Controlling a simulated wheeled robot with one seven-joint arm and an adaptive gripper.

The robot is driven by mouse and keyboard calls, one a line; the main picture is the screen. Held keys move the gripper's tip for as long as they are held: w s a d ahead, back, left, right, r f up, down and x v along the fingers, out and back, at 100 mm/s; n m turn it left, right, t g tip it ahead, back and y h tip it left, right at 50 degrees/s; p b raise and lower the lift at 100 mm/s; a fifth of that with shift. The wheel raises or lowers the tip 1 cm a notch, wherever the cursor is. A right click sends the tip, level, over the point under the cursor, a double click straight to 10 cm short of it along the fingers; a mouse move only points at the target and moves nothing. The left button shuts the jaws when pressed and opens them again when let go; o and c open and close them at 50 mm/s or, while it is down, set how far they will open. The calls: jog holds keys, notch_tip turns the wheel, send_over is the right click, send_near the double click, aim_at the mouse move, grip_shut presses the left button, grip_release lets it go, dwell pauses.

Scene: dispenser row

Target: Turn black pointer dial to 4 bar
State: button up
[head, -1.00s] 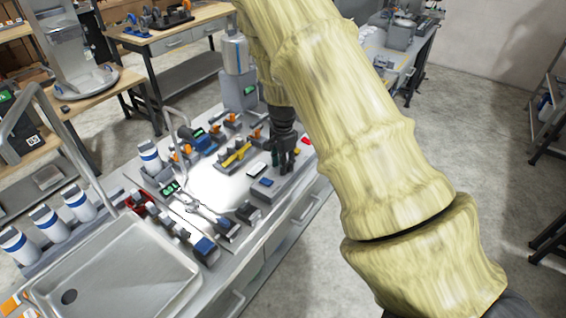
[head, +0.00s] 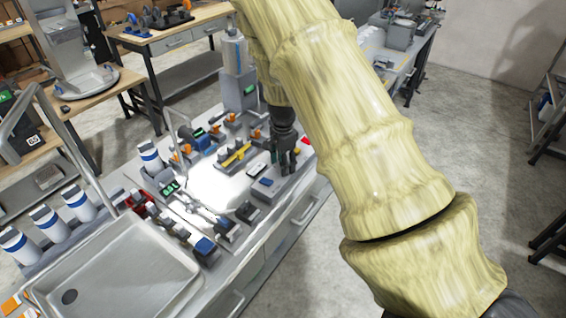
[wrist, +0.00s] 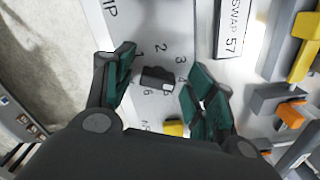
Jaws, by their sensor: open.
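The black pointer dial (wrist: 156,77) sits on a pale panel in the wrist view, ringed by printed numbers. A small white mark shows at its lower right end, near the 5 and below the 4. My gripper (wrist: 160,65) is open, with one green-padded finger on each side of the dial. Gaps show between both fingers and the dial. In the head view my gripper (head: 285,160) points down at the bench's right part; the dial cannot be made out there.
A yellow piece (wrist: 173,128) lies close below the dial in the wrist view. A white label plate (wrist: 232,28) reading SWAP 57 and yellow and orange fixtures stand to the right. In the head view, a sink (head: 110,275) is at front left.

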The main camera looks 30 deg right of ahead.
notch_tip(320, 180, up, 12)
dwell(0.6)
dwell(0.5)
